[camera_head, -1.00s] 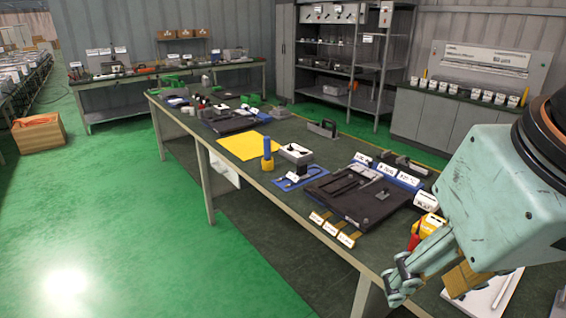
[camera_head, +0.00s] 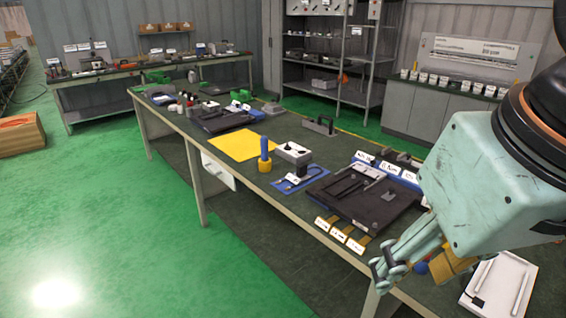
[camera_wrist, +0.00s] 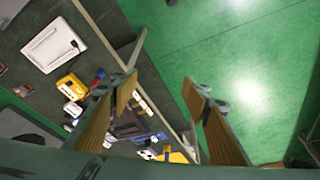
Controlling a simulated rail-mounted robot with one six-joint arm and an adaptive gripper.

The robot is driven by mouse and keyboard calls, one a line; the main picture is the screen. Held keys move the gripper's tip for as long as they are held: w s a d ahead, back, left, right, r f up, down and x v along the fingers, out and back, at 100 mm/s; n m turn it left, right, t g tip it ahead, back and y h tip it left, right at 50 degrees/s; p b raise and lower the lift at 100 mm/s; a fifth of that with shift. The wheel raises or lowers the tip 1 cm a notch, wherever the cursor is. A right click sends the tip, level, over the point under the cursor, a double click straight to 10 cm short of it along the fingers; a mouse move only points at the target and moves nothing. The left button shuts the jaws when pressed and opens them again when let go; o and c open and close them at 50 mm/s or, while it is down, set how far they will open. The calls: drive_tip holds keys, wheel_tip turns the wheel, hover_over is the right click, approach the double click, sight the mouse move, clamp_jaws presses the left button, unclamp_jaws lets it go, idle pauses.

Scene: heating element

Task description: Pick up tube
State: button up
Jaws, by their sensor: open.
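A white tray (camera_head: 480,306) lies at the near right end of the workbench. Pale slim rods lie in it, one on the left (camera_head: 484,274) and one on the right (camera_head: 520,292); they look like tubes. The tray also shows at the upper left of the wrist view (camera_wrist: 78,62), with a pale rod (camera_wrist: 43,38) on it. My gripper (camera_head: 385,270) hangs left of the tray, near the bench's front edge. In the wrist view, its two tan-padded fingers (camera_wrist: 162,97) are spread apart with nothing between them.
The workbench holds a black fixture plate (camera_head: 365,205), a yellow sheet (camera_head: 240,146) and a blue-and-yellow cylinder (camera_head: 264,158). A yellow item (camera_wrist: 71,86) lies near the tray in the wrist view. Green floor (camera_head: 110,220) is open in front of the bench.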

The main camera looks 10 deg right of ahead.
drive_tip(key=w+a+r+n+y+p, duration=0.1)
drive_tip(key=w+r+p, duration=0.25)
drive_tip(key=w, duration=0.65)
drive_tip(key=w+a+r+n+p, duration=0.15)
drive_tip(key=w+r, duration=0.25)
drive_tip(key=w, duration=0.6)
drive_tip(key=n+y+p, duration=0.2)
drive_tip(key=n+p, duration=0.2)
drive_tip(key=p, duration=1.1)
hover_over(302, 165)
drive_tip(key=s+d, duration=0.3)
drive_tip(key=s, duration=0.1)
wheel_tip(302, 165, down, 23)
drive_tip(key=shift+f+h, duration=0.2)
drive_tip(key=shift+h, duration=0.1)
drive_tip(key=shift+p+x, duration=0.3)
drive_tip(key=shift+x, duration=3.9)
